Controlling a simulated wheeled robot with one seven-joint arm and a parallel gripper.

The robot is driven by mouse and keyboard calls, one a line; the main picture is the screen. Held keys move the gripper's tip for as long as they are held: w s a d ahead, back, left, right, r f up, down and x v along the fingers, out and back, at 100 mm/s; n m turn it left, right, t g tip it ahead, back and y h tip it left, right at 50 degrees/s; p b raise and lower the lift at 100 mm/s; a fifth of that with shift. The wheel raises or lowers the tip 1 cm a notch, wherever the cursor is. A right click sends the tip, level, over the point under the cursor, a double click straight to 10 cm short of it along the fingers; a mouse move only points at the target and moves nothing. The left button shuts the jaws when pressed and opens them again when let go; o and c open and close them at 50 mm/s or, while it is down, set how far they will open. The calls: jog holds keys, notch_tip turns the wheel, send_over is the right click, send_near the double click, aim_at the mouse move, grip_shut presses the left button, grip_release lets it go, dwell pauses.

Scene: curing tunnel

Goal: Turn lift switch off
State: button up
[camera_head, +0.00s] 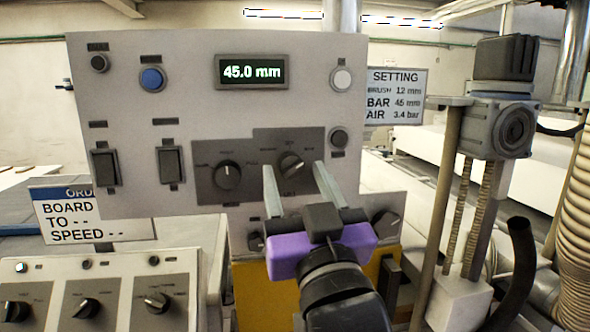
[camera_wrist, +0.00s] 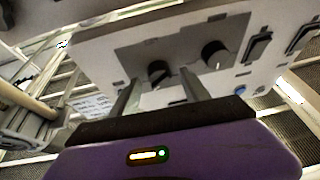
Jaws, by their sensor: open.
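A grey control panel (camera_head: 200,80) stands in front of me. On its dark plate are two black rotary knobs, a left knob (camera_head: 227,175) and a right knob (camera_head: 291,165). Small labels surround them, too blurred to read, so I cannot tell which control is the lift switch. My gripper (camera_head: 293,172) is open, its two fingers pointing at the panel on either side of the right knob. In the wrist view the fingers (camera_wrist: 159,80) also flank this knob (camera_wrist: 158,71), with the left knob (camera_wrist: 214,54) beside them. Contact cannot be told.
Two black rocker switches (camera_head: 105,167) (camera_head: 171,166), a blue button (camera_head: 152,79) and a display (camera_head: 252,71) reading 45.0 mm are on the panel. A setting sign (camera_head: 395,96) and a motor column (camera_head: 497,130) stand right. A lower knob box (camera_head: 110,262) is at left.

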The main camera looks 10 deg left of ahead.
jog(key=shift+w+a+r, duration=0.15)
jog(key=shift+w+r, duration=0.05)
jog(key=shift+w, duration=0.2)
jog(key=shift+c, duration=0.2)
grip_shut()
jog(key=shift+n+p, duration=0.35)
jog(key=shift+n, duration=0.25)
jog(key=shift+w+d+r+n+g+y+p, duration=0.1)
jog(key=shift+d+n+g+y+p, duration=0.1)
jog(key=shift+n+g+y+p, duration=0.4)
jog(key=n+y, duration=0.1)
jog(key=n, duration=0.3)
jog(key=shift+g, duration=0.3)
jog(key=n+g+y, duration=0.1)
jog(key=n, duration=0.3)
jog(key=n+g+y+b, duration=0.1)
jog(key=n+g, duration=0.1)
jog(key=n, duration=0.2)
jog(key=shift+r, duration=0.1)
